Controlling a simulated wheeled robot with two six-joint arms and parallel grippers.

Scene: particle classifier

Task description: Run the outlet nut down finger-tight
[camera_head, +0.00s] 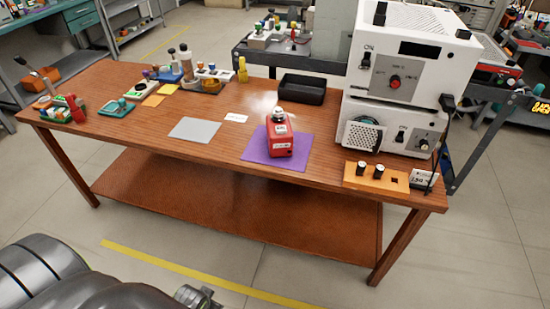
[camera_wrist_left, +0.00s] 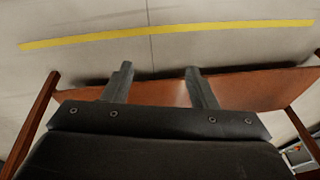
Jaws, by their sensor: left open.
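The white particle classifier stands at the right end of the wooden table as an upper box (camera_head: 432,58) on a lower box (camera_head: 400,112). A red device (camera_head: 281,139) with a dark and silver top (camera_head: 280,115) stands upright on a purple mat (camera_head: 252,153). I cannot tell which small fitting is the outlet nut. My left gripper (camera_wrist_left: 160,82) is open and empty over the floor and lower shelf, away from these things. My right gripper is not in view.
An orange block (camera_head: 350,179) with black-capped parts sits at the front right. A black tray (camera_head: 302,89), a grey mat (camera_head: 195,129) and several small tools and bottles lie farther left and back. The table's front middle is clear. A lower shelf (camera_head: 240,205) runs beneath.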

